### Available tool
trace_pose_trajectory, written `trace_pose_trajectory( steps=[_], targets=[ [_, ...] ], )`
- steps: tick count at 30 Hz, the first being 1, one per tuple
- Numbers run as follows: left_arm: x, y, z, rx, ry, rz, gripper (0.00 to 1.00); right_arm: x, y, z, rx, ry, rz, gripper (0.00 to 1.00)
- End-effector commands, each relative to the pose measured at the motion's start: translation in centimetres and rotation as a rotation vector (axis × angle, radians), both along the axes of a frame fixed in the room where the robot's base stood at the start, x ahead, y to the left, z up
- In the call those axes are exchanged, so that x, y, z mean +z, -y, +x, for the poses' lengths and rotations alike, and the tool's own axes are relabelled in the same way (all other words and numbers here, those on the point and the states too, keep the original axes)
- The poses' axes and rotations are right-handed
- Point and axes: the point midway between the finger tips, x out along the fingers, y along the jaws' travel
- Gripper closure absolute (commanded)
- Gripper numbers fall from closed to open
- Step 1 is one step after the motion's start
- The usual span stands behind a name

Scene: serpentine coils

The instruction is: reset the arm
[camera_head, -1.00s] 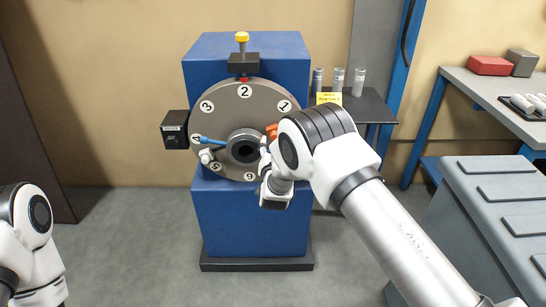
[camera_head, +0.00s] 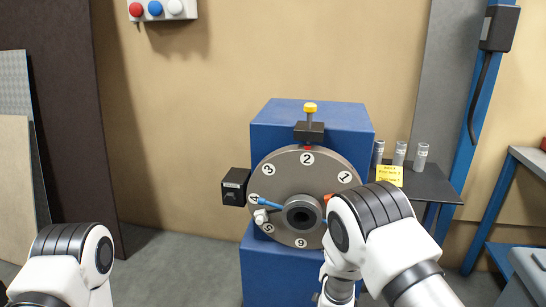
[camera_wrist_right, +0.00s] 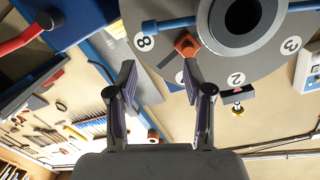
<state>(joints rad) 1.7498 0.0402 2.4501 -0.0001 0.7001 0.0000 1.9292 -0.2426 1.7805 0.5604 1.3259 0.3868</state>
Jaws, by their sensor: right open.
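My right arm (camera_head: 400,250) comes in from the lower right of the head view, its bent joint in front of the wheel's right side. My right gripper (camera_wrist_right: 159,76) is open and empty in the right wrist view; it is out of the head view. Beyond its fingers in that view are the grey disc (camera_wrist_right: 265,62), an orange-red piece (camera_wrist_right: 187,45) and a blue rod (camera_wrist_right: 166,25). In the head view the numbered grey disc (camera_head: 283,171) stands on a blue cabinet (camera_head: 340,118). My left arm (camera_head: 75,258) shows at the lower left; its gripper is not in view.
A black box (camera_head: 235,187) sticks out left of the disc, and a yellow-topped plunger (camera_head: 310,112) stands above it. A dark side shelf (camera_head: 435,187) holds several grey cylinders and a yellow note (camera_head: 390,176). A button box (camera_head: 160,9) hangs on the wall. Floor left of the cabinet is clear.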

Motion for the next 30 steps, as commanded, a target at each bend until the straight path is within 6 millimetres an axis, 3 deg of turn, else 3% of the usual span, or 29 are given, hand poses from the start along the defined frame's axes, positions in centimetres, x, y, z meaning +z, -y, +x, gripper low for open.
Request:
trace_pose_trajectory(
  steps=[1, 4, 8, 9, 12, 15, 18, 21, 30],
  targets=[
    [0.2, 0.0, 0.0, 0.0, 0.0, 0.0, 0.33, -2.6, 1.8, -2.0, -0.02, -0.075, 0.002, 0.49],
    [0.4, 0.0, 0.0, 0.0, 0.0, 0.0, 0.33, -8.9, 4.4, -7.5, -0.016, -0.303, 0.006, 0.49],
    [0.6, 0.0, 0.0, 0.0, 0.0, 0.0, 0.33, -15.9, 5.9, -17.1, 0.045, -0.662, 0.009, 0.49],
    [0.7, 0.0, 0.0, 0.0, 0.0, 0.0, 0.33, -17.5, 5.9, -20.4, 0.077, -0.774, 0.012, 0.49],
    [0.8, 0.0, 0.0, 0.0, 0.0, 0.0, 0.33, -20.1, 5.3, -29.0, 0.182, -1.053, 0.027, 0.49],
    [0.8, 0.0, 0.0, 0.0, 0.0, 0.0, 0.33, -20.6, 3.9, -36.4, 0.317, -1.286, 0.037, 0.49],
    [0.7, 0.0, 0.0, 0.0, 0.0, 0.0, 0.33, -20.1, 2.6, -41.1, 0.451, -1.439, 0.025, 0.49],
    [0.7, 0.0, 0.0, 0.0, 0.0, 0.0, 0.33, -20.0, 2.0, -42.8, 0.542, -1.513, 0.0, 0.49],
    [0.7, 0.0, 0.0, 0.0, 0.0, 0.0, 0.33, -20.0, 2.1, -42.8, 0.55, -1.514, -0.013, 0.49]
  ],
)
